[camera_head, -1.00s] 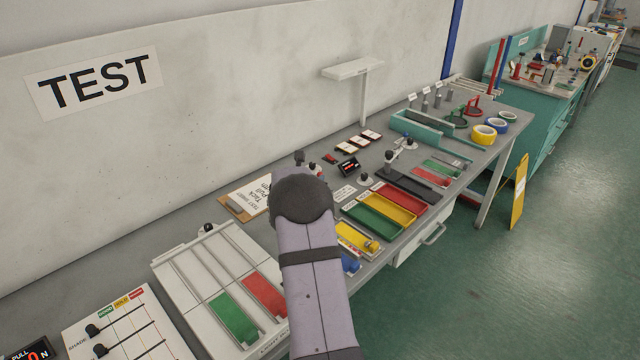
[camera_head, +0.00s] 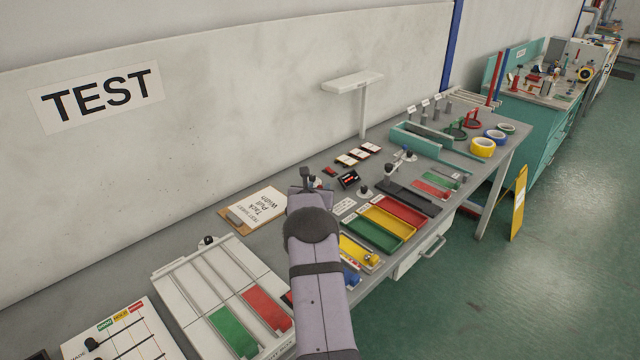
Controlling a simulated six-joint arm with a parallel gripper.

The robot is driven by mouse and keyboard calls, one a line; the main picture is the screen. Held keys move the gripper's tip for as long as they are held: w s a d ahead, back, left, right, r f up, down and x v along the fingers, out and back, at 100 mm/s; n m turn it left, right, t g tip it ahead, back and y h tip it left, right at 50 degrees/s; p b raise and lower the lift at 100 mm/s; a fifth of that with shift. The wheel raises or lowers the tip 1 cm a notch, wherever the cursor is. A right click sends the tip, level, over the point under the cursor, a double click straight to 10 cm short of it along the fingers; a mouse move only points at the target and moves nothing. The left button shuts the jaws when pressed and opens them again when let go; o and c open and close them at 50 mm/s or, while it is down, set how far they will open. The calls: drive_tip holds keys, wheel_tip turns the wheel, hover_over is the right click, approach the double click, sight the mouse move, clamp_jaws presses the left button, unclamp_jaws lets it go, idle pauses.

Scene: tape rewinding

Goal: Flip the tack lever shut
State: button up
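My gripper (camera_head: 311,179) is at the far end of my grey-purple arm, above the back part of the grey bench. It is seen from behind and is small, so its finger opening is unclear. I cannot tell for sure which fixture is the tack lever. A small black-knobbed piece on a light base (camera_head: 363,191) stands just right of my gripper. Farther right, a pale fixture with dark knobs (camera_head: 393,171) stands behind a dark strip. My gripper appears apart from both. My arm hides part of the bench below it.
A clipboard (camera_head: 257,208) lies left of my gripper. Yellow, green and red trays (camera_head: 388,222) lie to the right. A white rack (camera_head: 178,295) with green and red strips is front left. A small black display (camera_head: 347,179) sits close beside my gripper. A white shelf (camera_head: 352,82) stands behind.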

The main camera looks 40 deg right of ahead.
sight(320, 186)
drive_tip(key=shift+p+x, duration=0.8)
drive_tip(key=shift+x, duration=0.9)
